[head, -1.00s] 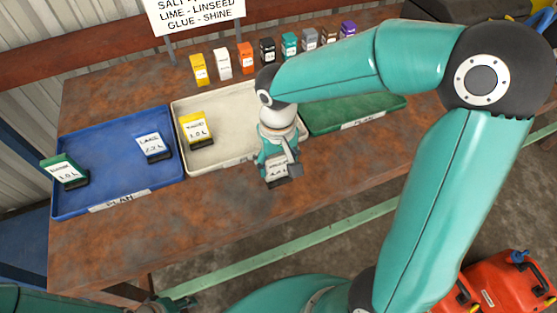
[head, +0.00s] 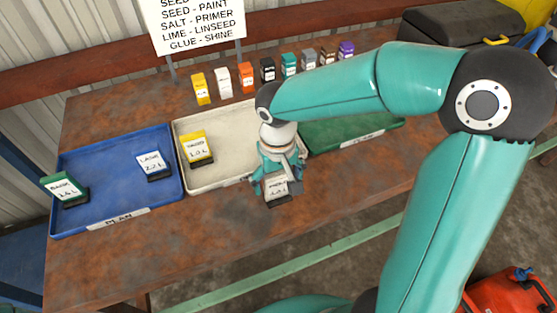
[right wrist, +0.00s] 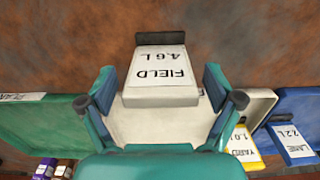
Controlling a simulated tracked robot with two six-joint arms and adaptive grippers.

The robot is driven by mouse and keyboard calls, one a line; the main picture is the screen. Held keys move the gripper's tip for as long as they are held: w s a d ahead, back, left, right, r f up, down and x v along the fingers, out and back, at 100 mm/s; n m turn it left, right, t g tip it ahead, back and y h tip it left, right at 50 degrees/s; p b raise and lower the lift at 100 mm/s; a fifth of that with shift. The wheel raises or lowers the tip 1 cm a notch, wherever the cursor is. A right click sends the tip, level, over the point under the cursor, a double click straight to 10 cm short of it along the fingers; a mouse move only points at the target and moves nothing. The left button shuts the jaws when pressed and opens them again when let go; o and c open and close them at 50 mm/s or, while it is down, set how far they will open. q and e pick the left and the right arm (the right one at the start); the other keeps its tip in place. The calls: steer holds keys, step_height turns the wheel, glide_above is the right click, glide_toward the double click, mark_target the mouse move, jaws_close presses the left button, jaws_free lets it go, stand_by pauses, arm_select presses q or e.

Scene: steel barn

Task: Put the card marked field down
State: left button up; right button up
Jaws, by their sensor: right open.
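The card marked FIELD 4.6 L (right wrist: 158,72) is white with a dark base; in the head view it (head: 277,187) stands on the brown tabletop just in front of the white tray (head: 224,178). My right gripper (right wrist: 160,90) is open, with one finger on each side of the card and gaps between. In the head view the right gripper (head: 278,176) is at the card, partly covering it. My left gripper is not in view.
A yellow YARD card (head: 197,148) stands in the white tray. A green tray (head: 350,128) lies to the right. Several small coloured cards line the back, below a sign (head: 195,25).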

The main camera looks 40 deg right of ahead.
step_height(320, 180, up, 11)
steer(key=shift+r, duration=0.2)
steer(key=shift+f, duration=0.1)
stand_by(0.5)
